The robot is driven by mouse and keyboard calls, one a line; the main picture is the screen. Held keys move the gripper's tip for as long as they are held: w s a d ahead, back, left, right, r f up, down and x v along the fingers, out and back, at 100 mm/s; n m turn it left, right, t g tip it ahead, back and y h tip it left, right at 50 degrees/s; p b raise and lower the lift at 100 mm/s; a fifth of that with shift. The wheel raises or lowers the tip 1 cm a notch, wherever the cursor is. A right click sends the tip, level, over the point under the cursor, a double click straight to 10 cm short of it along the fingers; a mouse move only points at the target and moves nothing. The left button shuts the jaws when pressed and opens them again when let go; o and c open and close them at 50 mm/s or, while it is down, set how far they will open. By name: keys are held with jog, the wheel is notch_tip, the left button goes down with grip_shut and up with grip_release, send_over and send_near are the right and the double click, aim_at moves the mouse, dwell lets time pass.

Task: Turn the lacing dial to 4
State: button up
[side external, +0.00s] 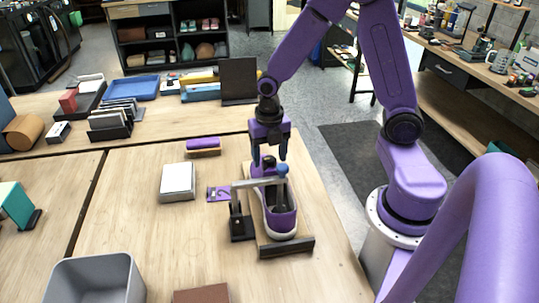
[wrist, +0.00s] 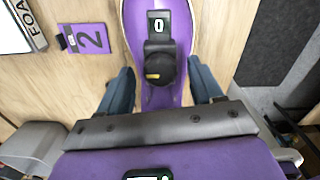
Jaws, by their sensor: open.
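A purple sneaker (side external: 281,220) with a white sole sits on a wooden stand, and its purple upper also shows in the wrist view (wrist: 182,25). On it is a dark round dial (wrist: 162,68) with a short yellow mark on its left side. My gripper (side external: 269,160) points down over the sneaker. In the wrist view my gripper (wrist: 161,78) is open, with one blue-grey finger on each side of the dial and gaps between. In the side view the dial is hard to make out.
A white box (side external: 178,182), a purple brush (side external: 203,144) and a grey bin (side external: 97,278) stand on the table.

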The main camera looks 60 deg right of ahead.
jog(key=shift+f, duration=0.25)
jog(key=c, duration=1.1)
jog(key=shift+m, duration=0.3)
